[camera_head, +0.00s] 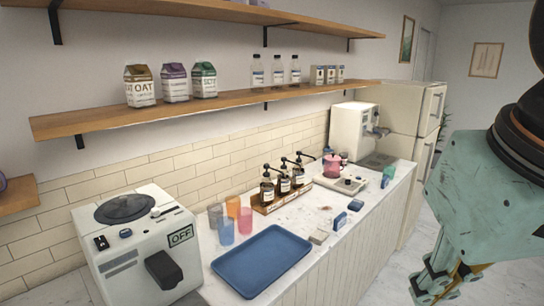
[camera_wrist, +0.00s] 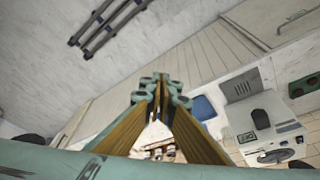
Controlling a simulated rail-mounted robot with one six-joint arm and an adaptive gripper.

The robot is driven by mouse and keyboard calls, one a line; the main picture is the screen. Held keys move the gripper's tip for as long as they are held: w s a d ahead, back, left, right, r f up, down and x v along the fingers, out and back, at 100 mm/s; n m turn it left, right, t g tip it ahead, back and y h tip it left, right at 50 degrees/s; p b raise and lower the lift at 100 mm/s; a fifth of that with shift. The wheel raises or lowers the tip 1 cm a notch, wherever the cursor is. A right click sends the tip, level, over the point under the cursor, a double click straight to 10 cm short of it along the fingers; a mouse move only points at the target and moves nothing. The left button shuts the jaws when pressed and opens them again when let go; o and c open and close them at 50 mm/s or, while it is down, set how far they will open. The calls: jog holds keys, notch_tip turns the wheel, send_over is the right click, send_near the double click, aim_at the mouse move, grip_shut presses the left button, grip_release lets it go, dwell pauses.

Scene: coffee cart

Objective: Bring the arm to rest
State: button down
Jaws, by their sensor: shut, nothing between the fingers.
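My gripper (camera_head: 428,288) hangs at the right edge of the head view, pointing down in front of the counter and clear of it. In the wrist view its two fingers meet at the tips (camera_wrist: 161,80), shut with nothing between them. The upper part of my arm is cut off by the frame edge. My gripper touches nothing that I can see.
The counter (camera_head: 300,232) runs along the wall, with a blue tray (camera_head: 262,261), coloured cups and pump bottles on it. A white machine (camera_head: 139,245) marked OFF stands at the left. A fridge (camera_head: 410,130) stands at the back. The floor beside the counter is clear.

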jog(key=shift+m, duration=0.3)
jog(key=shift+s+d+f, duration=0.15)
jog(key=shift+s+f, duration=0.55)
jog(key=shift+s, duration=0.25)
jog(key=shift+s+d+f, duration=0.1)
jog(key=shift+s+f, duration=0.55)
jog(key=shift+s, duration=0.25)
